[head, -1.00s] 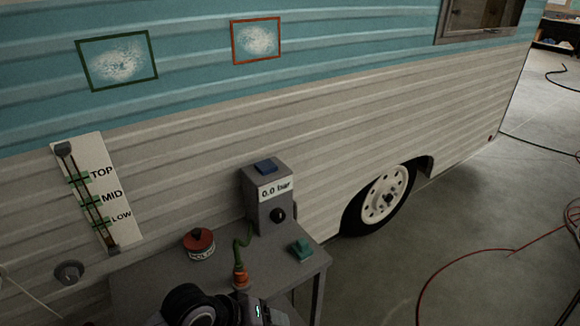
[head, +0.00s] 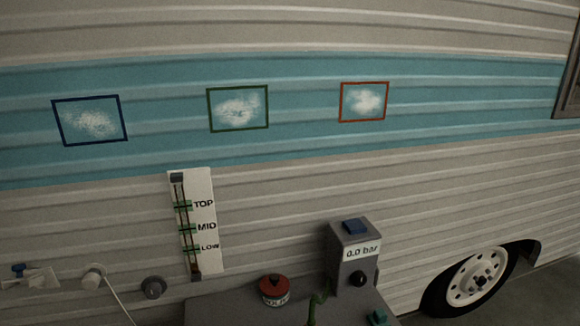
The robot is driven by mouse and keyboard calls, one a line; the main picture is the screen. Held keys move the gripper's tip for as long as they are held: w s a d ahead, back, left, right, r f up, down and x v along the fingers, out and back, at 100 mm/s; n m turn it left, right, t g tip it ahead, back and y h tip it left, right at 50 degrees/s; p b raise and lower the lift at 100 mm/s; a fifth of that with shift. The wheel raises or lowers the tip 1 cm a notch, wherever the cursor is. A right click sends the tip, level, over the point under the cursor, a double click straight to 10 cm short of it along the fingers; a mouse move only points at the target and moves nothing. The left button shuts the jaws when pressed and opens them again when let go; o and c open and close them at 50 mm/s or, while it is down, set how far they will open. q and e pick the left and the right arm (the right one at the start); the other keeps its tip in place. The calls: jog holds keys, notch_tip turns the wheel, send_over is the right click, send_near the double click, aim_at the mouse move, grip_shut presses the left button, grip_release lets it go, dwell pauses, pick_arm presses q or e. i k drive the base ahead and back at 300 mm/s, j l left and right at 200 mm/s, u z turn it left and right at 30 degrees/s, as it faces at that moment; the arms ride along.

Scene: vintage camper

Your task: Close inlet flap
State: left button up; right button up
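No part is clearly recognisable as the inlet flap. Low on the camper wall at the left is a pale plate (head: 40,279) with a blue lever (head: 18,270). Right of it is a pale round fitting (head: 93,278) with a white cord or hose running down from it. Further right is a dark grey round fitting (head: 153,287). Whether any of these is the inlet, and whether a flap on it is open, I cannot tell. Neither of my grippers is in view.
A TOP/MID/LOW level gauge (head: 205,225) is on the wall. A wheel (head: 475,278) is at the right.

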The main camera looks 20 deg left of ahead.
aim_at(22, 271)
jog(key=u, duration=0.45)
jog(key=j+u, duration=0.15)
jog(key=u, duration=0.75)
jog(key=i+u, duration=0.1)
jog(key=u, duration=0.3)
